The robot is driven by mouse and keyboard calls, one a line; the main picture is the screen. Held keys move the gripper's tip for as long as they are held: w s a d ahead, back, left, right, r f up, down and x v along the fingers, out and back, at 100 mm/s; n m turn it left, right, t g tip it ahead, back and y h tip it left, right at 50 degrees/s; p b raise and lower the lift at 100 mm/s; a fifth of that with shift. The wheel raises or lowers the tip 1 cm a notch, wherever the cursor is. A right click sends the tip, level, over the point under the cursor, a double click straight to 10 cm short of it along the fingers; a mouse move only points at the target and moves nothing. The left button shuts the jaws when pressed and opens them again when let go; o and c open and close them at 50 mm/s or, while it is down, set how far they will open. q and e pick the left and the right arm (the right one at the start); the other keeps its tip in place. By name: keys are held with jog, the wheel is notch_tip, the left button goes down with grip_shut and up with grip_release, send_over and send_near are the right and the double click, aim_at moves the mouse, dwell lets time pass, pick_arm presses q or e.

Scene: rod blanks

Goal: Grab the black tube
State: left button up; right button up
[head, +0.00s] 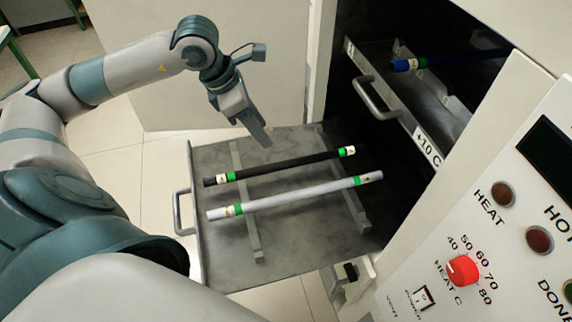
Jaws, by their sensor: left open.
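The black tube (287,164) has green bands and pale labels near its ends. It lies across two rails on the pulled-out metal tray (225,271), behind a parallel white tube (297,195). My left gripper (262,139) is open and empty, pointing down above the tray's back edge. It is a little behind the black tube's middle and appears apart from it. My right gripper is not in view.
A control panel with a red knob (463,270) fills the lower right. The tray's handle (179,212) sticks out left.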

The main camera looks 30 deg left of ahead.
pick_arm(q)
jog(key=b, duration=0.1)
send_near(284, 162)
jog(key=shift+w+d+f, duration=0.15)
jog(key=shift+d+f, duration=0.2)
jog(key=shift+f, duration=0.05)
jog(key=shift+b+x, duration=0.45)
jog(key=shift+x, duration=0.7)
jog(key=shift+w+f, duration=0.1)
jog(key=shift+f, duration=0.25)
jog(key=x, duration=0.3)
jog(key=shift+a+f+b, duration=0.1)
jog(key=shift+b, duration=0.3)
jog(key=shift+w+f, duration=0.25)
jog(key=shift+f, duration=0.45)
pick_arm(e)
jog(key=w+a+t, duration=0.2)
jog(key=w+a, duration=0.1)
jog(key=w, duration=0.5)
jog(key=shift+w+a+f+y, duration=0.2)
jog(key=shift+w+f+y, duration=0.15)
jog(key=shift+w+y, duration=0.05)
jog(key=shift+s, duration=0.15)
